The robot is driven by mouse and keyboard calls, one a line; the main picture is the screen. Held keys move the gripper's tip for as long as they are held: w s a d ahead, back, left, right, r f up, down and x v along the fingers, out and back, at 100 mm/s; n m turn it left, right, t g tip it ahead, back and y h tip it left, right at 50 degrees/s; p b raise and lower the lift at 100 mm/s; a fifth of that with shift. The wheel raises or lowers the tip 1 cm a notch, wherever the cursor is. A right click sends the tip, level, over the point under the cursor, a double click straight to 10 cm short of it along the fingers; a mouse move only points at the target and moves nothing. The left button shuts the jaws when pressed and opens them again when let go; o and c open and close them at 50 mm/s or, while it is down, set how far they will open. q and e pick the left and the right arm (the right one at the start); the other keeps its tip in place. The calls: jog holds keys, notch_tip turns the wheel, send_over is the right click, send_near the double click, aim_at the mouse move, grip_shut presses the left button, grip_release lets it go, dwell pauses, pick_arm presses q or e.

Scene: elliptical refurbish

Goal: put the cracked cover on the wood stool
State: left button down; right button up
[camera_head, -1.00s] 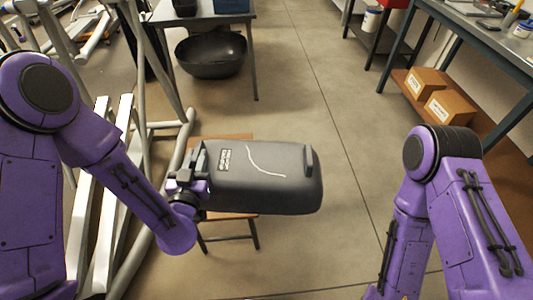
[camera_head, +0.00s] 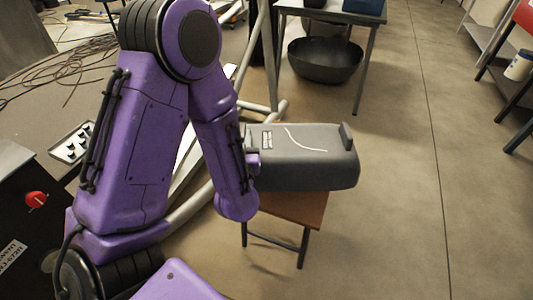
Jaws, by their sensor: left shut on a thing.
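The cracked cover (camera_head: 305,172) is a dark grey shell with a pale crack line and a small label on top. It is in the middle of the head view. My left gripper (camera_head: 252,158) is shut on its left end; my wrist and forearm partly hide the fingers. The wood stool (camera_head: 292,208) has a brown seat and dark metal legs. The cover is over the seat and hides much of it; I cannot tell whether they touch. My right gripper is not in view.
A metal table (camera_head: 335,10) stands behind, with a black bowl (camera_head: 325,62) under it. Grey frame tubes (camera_head: 190,208) stand left of the stool. A black box with a red knob (camera_head: 37,199) is at lower left.

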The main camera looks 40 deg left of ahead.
pick_arm(q)
jog(key=w+f+b, duration=0.1)
jog(key=w+a+f+b, duration=0.1)
jog(key=b, duration=0.1)
jog(key=w, duration=0.1)
jog(key=w+a, duration=0.1)
jog(key=w+f, duration=0.1)
jog(key=shift+w+a+f, duration=0.1)
jog(key=shift+w+a, duration=0.3)
jog(key=w+f, duration=0.1)
jog(key=w+a+f+b, duration=0.1)
jog(key=f, duration=0.1)
jog(key=w+f, duration=0.1)
jog(key=shift+w+a+f+b, duration=0.1)
jog(key=shift+a+f+b, duration=0.15)
jog(key=shift+b, duration=0.15)
jog(key=shift+w+f, duration=0.15)
jog(key=shift+w, duration=0.1)
jog(key=f, duration=0.1)
jog(key=f+b, duration=0.1)
jog(key=f, duration=0.2)
jog(key=shift+w+a+b, duration=0.25)
jog(key=shift+w+b, duration=0.05)
jog(key=shift+w, duration=0.05)
jog(key=shift+r, duration=0.15)
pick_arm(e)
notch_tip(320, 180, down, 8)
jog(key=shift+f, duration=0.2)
